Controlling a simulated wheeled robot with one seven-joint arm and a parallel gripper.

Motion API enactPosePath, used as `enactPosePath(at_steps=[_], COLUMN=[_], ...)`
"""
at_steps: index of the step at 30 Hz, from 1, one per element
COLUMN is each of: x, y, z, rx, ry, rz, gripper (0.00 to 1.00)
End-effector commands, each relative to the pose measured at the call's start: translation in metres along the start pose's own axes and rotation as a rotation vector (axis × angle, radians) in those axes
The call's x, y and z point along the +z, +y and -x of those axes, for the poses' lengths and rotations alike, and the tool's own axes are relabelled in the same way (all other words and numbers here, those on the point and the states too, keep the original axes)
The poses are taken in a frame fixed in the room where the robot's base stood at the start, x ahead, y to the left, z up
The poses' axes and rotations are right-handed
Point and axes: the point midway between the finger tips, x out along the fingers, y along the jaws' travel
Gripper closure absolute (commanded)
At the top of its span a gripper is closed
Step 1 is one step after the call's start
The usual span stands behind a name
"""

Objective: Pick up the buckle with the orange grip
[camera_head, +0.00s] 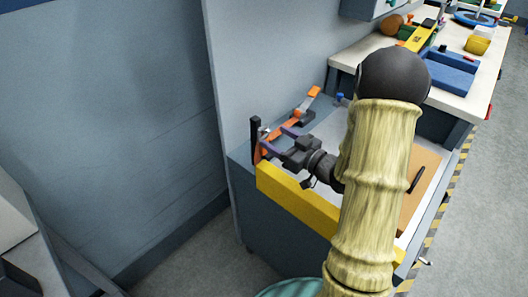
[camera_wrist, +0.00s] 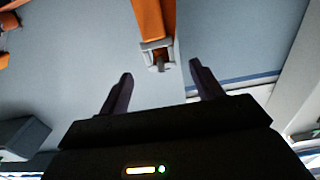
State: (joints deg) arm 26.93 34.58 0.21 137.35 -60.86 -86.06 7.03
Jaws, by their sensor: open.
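In the wrist view, an orange grip (camera_wrist: 153,16) comes down from the top edge and ends in a grey metal buckle (camera_wrist: 158,56). My gripper (camera_wrist: 160,72) is open, with one dark finger to each side of the buckle's end; the space between the fingers is empty. No contact shows, and I cannot tell the depth gap. In the head view, my gripper (camera_head: 277,141) is at the left end of the bench, close beside an orange piece (camera_head: 261,152). My arm and gripper hide part of this area.
Another orange piece (camera_head: 306,104) with a dark part lies farther back. A yellow rail (camera_head: 296,201) edges the bench's front, and a grey wall (camera_head: 262,60) stands behind. A brown board (camera_head: 420,180) is right of my arm. A white table (camera_head: 487,72) holds a blue tray (camera_head: 452,76).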

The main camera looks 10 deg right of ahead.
Motion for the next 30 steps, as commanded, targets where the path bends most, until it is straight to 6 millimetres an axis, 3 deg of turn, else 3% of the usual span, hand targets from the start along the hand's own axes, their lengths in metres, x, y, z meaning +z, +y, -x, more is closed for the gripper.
enactPosePath(at_steps=[22, 30], x=[-0.001, -0.001], y=[0.001, -0.001], z=[-0.015, -0.054], rx=[0.003, -0.002], ry=[-0.001, -0.001], rz=[0.001, 0.001], gripper=[0.35, 0.35])
